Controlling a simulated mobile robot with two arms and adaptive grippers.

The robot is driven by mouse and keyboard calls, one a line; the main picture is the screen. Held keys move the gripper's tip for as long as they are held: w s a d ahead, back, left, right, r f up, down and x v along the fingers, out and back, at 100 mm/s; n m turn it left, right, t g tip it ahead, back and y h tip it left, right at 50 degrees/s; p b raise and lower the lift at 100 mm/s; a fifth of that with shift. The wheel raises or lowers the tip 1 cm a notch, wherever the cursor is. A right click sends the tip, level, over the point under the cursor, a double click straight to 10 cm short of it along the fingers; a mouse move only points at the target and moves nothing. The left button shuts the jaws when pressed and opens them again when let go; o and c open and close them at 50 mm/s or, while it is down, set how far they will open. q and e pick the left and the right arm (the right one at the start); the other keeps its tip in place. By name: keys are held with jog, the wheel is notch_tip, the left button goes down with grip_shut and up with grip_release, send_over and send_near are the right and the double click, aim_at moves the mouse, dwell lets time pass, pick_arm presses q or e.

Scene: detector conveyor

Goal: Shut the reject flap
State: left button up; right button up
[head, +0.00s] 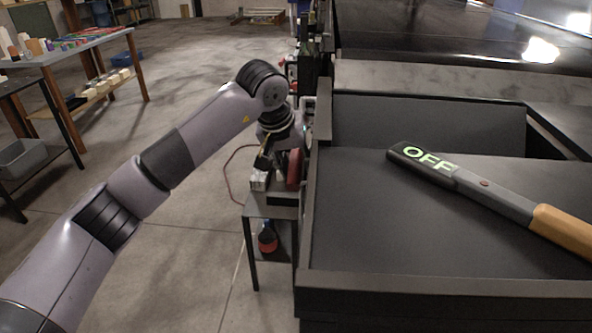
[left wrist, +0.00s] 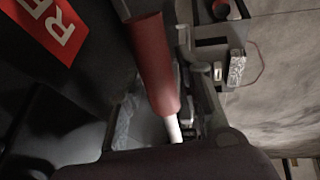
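My left arm reaches in from the left of the head view, and my left gripper (head: 281,168) is low at the left side of the black machine (head: 312,220). A red handle (head: 294,169) shows right beside it. In the left wrist view the red handle (left wrist: 155,65) is a long cylinder with a pale tip, with grey gripper linkage close on its right. The gripper's hold on it is not clear. A red label (left wrist: 56,28) with "RE" visible lies on a dark surface; the reject flap itself cannot be clearly made out. My right gripper is not in view.
A wand (head: 480,195) reading "OFF" lies on the machine's black top. A tilted dark panel (head: 430,125) stands behind it. A small stand (head: 270,210) holding a red-and-dark object is left of the machine. Tables (head: 75,45) stand far left; open floor lies between.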

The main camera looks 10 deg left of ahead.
pick_arm(q)
jog(key=shift+f, duration=0.15)
jog(key=shift+c, duration=0.2)
grip_shut()
dwell(0.5)
